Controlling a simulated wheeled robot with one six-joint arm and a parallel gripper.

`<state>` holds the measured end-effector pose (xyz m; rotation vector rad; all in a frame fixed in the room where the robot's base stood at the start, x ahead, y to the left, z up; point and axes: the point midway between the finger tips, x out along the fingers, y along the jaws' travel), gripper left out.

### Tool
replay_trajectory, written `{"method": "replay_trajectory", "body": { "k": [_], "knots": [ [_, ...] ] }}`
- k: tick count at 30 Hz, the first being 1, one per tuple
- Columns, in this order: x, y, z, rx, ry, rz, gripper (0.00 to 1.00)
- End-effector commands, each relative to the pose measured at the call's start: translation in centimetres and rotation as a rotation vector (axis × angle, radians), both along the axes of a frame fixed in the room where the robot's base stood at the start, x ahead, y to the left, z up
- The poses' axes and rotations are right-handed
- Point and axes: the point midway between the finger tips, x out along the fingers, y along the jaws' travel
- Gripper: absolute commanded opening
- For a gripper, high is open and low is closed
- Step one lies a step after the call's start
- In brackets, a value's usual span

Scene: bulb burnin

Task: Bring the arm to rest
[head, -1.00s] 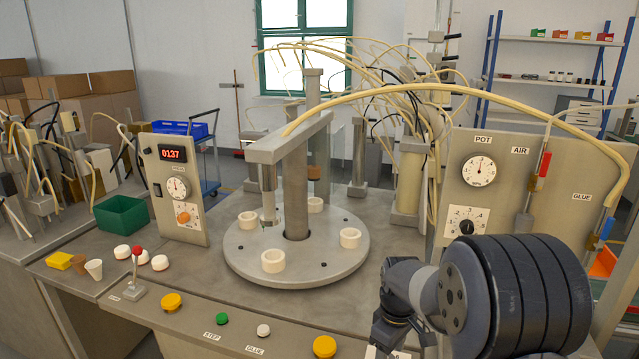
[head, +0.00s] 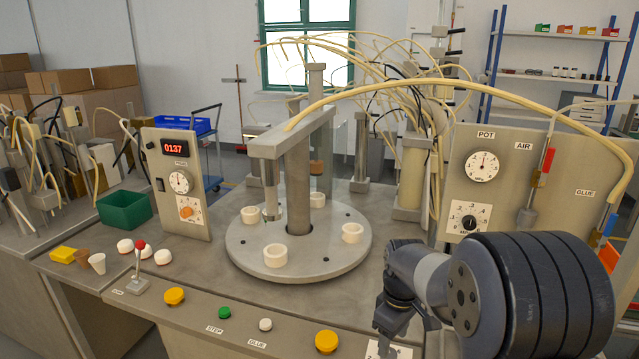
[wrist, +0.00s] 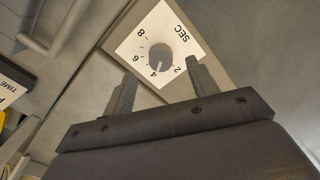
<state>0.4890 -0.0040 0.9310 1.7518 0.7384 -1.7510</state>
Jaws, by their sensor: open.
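My gripper (wrist: 160,85) is open and empty in the wrist view, its two fingers spread apart. Beyond the fingers is a grey knob (wrist: 159,57) on a white dial plate (wrist: 140,40) marked SEC. The knob shows between the fingers, and I cannot tell how far off it is. In the head view my arm (head: 470,295) is folded at the lower right, over the front of the bench. The fingertips do not show clearly there.
A rotary table (head: 250,262) with several white rings stands mid-bench. The POT panel (head: 570,200) rises behind my arm. A red-knobbed lever (head: 139,262), yellow buttons (head: 326,341) and a green box (head: 124,210) are along the front and left.

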Motion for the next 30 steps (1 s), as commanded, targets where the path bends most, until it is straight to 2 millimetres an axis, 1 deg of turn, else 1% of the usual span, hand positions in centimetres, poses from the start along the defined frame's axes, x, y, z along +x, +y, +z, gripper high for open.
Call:
{"method": "replay_trajectory", "body": {
  "k": [1, 9, 12, 25, 30],
  "knots": [
    [0.1, 0.0, 1.2, 0.0, -0.006, 0.0, 0.56],
    [0.1, 0.0, 6.6, 0.0, -0.006, 0.0, 0.56],
    [-0.1, 0.0, 3.8, 0.001, 0.006, 0.0, 0.56],
    [-0.1, 0.0, -4.8, 0.0, 0.006, 0.0, 0.56],
    [-0.1, 0.0, -4.7, 0.0, 0.0, -0.13, 0.56]
  ]
}}
